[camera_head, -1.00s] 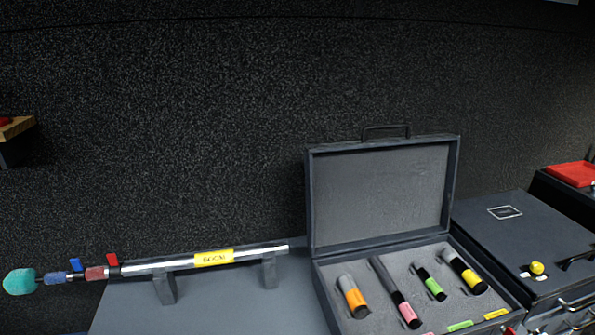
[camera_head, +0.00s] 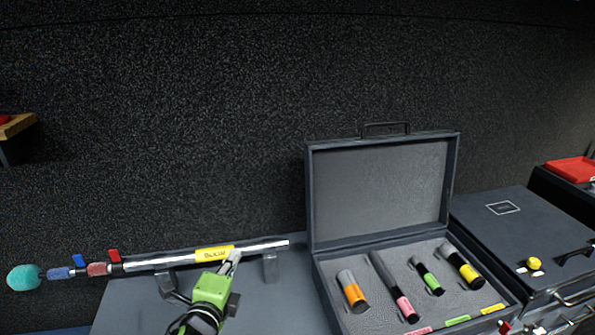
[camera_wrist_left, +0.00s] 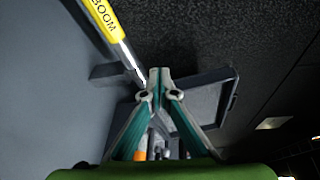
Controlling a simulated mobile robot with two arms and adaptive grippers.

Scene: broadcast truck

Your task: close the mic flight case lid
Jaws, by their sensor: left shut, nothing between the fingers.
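The mic flight case (camera_head: 322,287) stands on the counter, right of centre in the head view. Its lid (camera_head: 380,195) is raised about upright, with a handle on its top edge. Several microphones with coloured bands lie in the foam. My left gripper (camera_head: 234,258) is green and shut with nothing in it, left of the case and in front of the boom pole in the head view. In the left wrist view the closed fingertips (camera_wrist_left: 159,72) cover part of the case, and the open lid (camera_wrist_left: 205,100) shows behind them. My right gripper is not in view.
A boom pole (camera_head: 265,246) with a yellow label rests on grey stands left of the case. A dark equipment box (camera_head: 520,225) with a yellow knob stands close on the right. The dark wall rises behind the lid.

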